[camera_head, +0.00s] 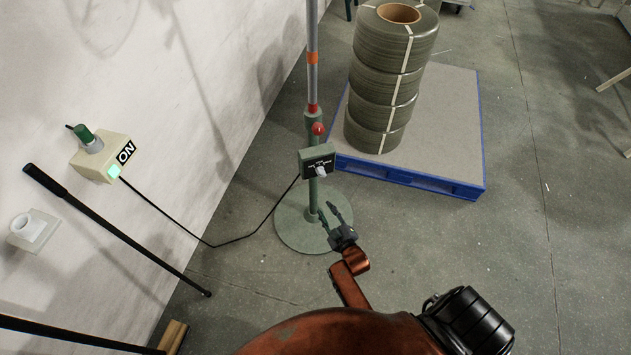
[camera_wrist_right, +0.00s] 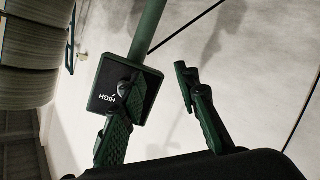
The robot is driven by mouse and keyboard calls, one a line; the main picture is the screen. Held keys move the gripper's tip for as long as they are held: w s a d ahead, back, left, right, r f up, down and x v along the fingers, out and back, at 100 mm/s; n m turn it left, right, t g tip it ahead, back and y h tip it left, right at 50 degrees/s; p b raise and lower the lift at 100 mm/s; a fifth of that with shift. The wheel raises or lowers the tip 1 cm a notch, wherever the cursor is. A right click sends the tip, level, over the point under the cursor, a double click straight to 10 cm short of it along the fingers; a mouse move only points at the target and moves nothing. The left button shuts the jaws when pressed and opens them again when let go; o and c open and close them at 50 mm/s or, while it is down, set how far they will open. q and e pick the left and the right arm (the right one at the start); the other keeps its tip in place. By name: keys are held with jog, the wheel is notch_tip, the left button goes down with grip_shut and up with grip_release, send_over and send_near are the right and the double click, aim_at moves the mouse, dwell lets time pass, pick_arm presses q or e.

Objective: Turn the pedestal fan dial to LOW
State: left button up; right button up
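The pedestal fan's control box (camera_head: 317,158) is a dark-faced box on the green post, above the round green base (camera_head: 290,232). Its pale dial (camera_head: 321,171) sits on the front. In the right wrist view the box (camera_wrist_right: 107,78) shows the word HIGH upside down. The dial's pointer setting is not readable. My right gripper (camera_head: 328,208) is open just below and in front of the box. In the right wrist view my right gripper (camera_wrist_right: 155,75) has its left finger overlapping the dial; contact cannot be told. The right finger stands clear. My left gripper is not in view.
A wall switch box (camera_head: 92,174) reads ON with a lit green square and a green plug; a black cable runs to the fan. Coiled rolls (camera_head: 385,85) stand on a blue-edged pallet (camera_head: 455,120) behind. A black pole (camera_head: 120,232) leans at the wall.

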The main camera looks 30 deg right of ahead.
aim_at(322, 176)
jog(key=w+d+r+b, duration=0.1)
jog(key=w+r, duration=0.1)
jog(key=w, duration=0.1)
jog(key=w+d+r+t+h+b, duration=0.1)
jog(key=w+d+r+b, duration=0.1)
jog(key=w, duration=0.1)
jog(key=w+d+r+t+h+b, duration=0.1)
jog(key=w+r+b, duration=0.1)
jog(key=w, duration=0.1)
jog(key=shift+w+d+r+n, duration=0.25)
jog(key=shift+d+r+n, duration=0.1)
jog(key=shift+d+n, duration=0.05)
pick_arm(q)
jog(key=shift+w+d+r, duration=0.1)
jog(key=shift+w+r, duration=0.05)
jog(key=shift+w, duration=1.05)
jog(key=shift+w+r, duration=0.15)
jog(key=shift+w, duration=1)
pick_arm(e)
jog(key=shift+x, duration=0.95)
jog(key=shift+r, duration=0.1)
jog(key=shift+c, duration=0.4)
grip_shut()
